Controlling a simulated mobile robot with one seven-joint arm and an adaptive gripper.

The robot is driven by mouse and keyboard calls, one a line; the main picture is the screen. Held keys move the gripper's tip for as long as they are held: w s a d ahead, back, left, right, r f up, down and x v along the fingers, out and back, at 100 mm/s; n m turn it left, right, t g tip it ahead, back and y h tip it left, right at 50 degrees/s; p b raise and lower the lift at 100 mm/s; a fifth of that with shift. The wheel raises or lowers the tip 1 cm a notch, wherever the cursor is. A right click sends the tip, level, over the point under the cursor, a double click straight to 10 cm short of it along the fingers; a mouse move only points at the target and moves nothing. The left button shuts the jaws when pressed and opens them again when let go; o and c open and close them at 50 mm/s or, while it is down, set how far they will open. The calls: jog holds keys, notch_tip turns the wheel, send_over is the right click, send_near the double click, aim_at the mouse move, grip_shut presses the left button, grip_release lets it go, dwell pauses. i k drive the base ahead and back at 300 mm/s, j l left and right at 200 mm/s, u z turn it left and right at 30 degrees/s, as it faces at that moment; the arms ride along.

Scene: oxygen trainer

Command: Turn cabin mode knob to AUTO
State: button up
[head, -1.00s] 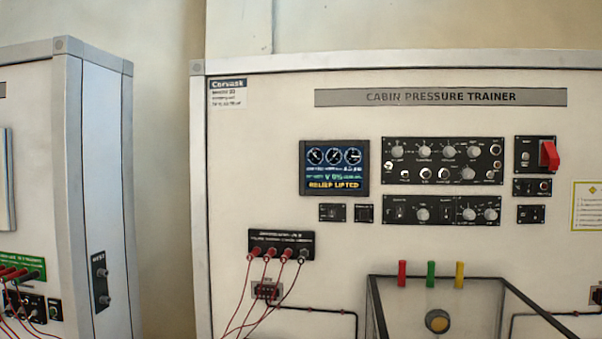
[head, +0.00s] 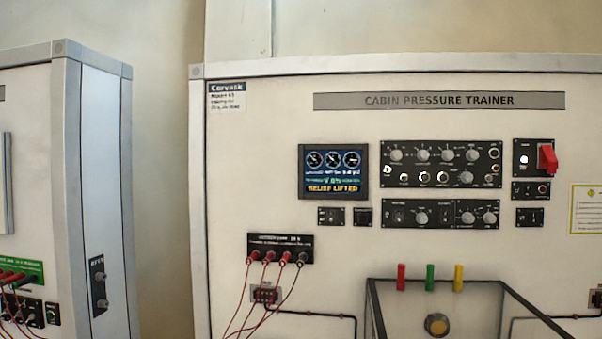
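The cabin pressure trainer panel (head: 260,120) faces me in the head view. Its upper black control module (head: 441,185) carries a row of grey knobs with smaller knobs and jacks below. A lower black module (head: 441,226) carries several more knobs, among them a grey knob (head: 421,218) left of centre. The labels are too small to read, so I cannot tell which knob is the cabin mode knob or where it points. My gripper is not in view.
A lit display (head: 333,171) reads "RELIEF LIFTED". A red guarded switch (head: 547,159) is at right. Red leads (head: 262,278) hang from a jack strip at lower left. A dark-framed clear box (head: 440,282) juts out below. Another cabinet (head: 95,190) stands at left.

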aim_at(472, 154)
jog(key=z, duration=1.1)
